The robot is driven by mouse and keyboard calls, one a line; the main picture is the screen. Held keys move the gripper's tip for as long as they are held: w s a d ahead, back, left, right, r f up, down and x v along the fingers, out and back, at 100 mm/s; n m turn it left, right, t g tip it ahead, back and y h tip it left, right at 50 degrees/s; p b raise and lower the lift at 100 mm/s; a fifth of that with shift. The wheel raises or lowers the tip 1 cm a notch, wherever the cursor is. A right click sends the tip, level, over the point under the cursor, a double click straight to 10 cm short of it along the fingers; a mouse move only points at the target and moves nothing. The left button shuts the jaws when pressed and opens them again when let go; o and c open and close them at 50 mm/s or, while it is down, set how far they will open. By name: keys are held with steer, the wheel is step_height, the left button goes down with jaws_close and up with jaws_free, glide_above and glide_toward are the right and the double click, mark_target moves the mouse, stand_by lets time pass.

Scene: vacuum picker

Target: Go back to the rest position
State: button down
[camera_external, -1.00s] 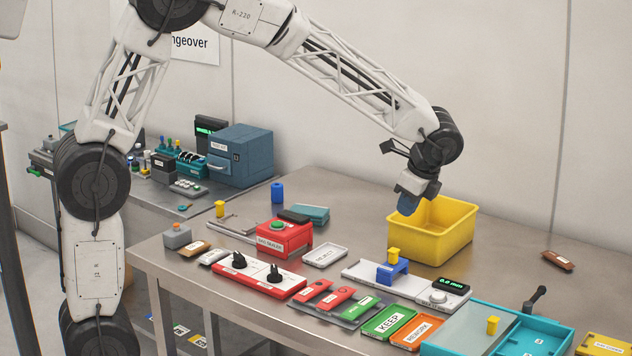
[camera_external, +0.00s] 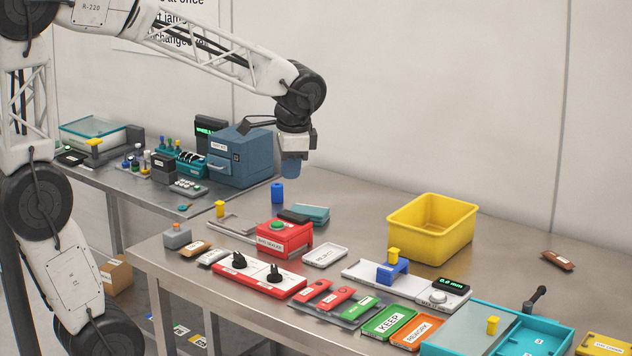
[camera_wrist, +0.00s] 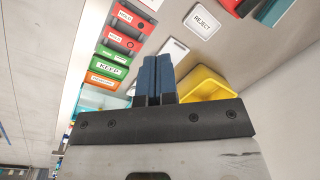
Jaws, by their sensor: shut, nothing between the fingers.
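My gripper (camera_external: 291,170) hangs in the air over the back left part of the main table, pointing down, with its blue fingertips together. In the wrist view the two blue fingers (camera_wrist: 154,78) lie side by side with nothing between them. A small blue cylinder (camera_external: 278,193) stands on the table below and a little left of the gripper in the external view; the gripper is apart from it. The yellow bin (camera_external: 432,231) stands to the right of the gripper, and its inside is mostly hidden. It also shows in the wrist view (camera_wrist: 205,84).
A red box with a green button (camera_external: 285,240), a white REJECT tray (camera_external: 325,256), a red switch panel (camera_external: 258,276) and a KEEP tray (camera_external: 388,323) stand on the table. A blue cabinet (camera_external: 240,157) is on the side bench. The table behind the bin is clear.

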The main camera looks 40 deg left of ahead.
steer(key=s+a+n+t, duration=0.1)
steer(key=s+a+n, duration=0.3)
steer(key=s, duration=0.5)
steer(key=s+a+f+n+t+h, duration=0.1)
steer(key=s+a+n, duration=0.3)
steer(key=s, duration=0.5)
steer(key=shift+s+a+h, duration=0.25)
steer(key=shift+a+h, duration=0.05)
steer(key=shift+a, duration=0.6)
steer(key=shift+w, duration=0.1)
steer(key=w+d+r+m+g+y, duration=0.1)
steer(key=w+d+m, duration=0.4)
steer(key=w, duration=0.5)
steer(key=w+d+m+g+y, duration=0.1)
steer(key=w+d+m, duration=0.3)
steer(key=w+d, duration=0.5)
steer(key=w+d+f+m+y, duration=0.1)
steer(key=w+d+f+m, duration=0.3)
steer(key=w+d, duration=0.3)
steer(key=w+d+f+m+y, duration=0.1)
steer(key=w+d+f+m, duration=0.3)
steer(key=w+d, duration=0.4)
steer(key=d+f, duration=0.1)
steer(key=d, duration=0.6)
steer(key=shift+d+f+g+y, duration=0.25)
steer(key=shift+f+g+y, duration=0.05)
